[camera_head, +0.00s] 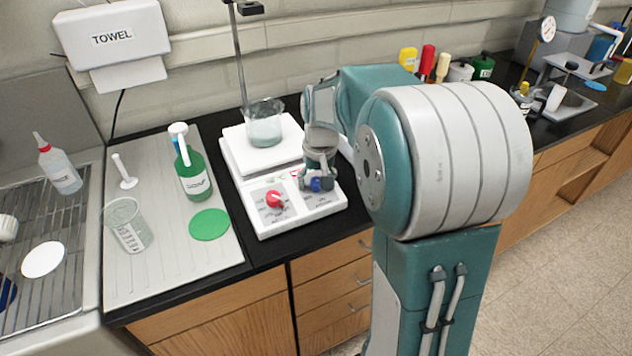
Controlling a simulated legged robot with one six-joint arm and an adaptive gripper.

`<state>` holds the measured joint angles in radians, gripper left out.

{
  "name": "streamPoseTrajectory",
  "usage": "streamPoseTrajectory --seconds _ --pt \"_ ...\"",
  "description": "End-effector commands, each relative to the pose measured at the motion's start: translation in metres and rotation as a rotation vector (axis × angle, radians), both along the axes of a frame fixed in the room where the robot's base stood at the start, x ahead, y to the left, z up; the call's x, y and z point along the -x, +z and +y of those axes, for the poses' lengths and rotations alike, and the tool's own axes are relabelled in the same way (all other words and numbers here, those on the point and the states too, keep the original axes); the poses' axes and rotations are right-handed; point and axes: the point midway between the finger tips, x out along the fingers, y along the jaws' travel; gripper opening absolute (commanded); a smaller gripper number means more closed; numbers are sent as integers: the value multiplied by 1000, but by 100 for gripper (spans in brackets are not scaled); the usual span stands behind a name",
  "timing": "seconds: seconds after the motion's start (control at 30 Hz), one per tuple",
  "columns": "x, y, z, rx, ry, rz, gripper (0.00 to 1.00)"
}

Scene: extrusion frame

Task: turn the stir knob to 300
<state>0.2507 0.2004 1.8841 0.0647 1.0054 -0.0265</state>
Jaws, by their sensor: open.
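A white hot plate stirrer (244,152) stands on the black bench, with a sloping control panel at its front. A red knob (275,199) sits on the left of the panel and a blue knob (322,184) on the right. Their labels and scale marks are too small to read, so I cannot tell which is marked stir or its setting. My gripper (318,178) points down at the blue knob and partly covers it. Its fingers look apart, around or just above the knob; contact cannot be told.
A glass beaker (265,125) with liquid stands on the plate, close behind my gripper, beside a support rod (239,60). A green bottle (192,172), green lid (209,224) and clear beaker (128,225) are on the drainboard (170,270) at left.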

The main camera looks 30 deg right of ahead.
Motion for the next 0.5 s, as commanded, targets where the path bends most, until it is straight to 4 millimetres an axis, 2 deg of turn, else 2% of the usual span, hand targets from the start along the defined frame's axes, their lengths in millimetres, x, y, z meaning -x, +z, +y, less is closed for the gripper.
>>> streamPoseTrajectory --seconds 0.17,0.5 --pt "0 23 -1 1 0 -5 76" --pt "5 92 -4 2 0 -3 76"
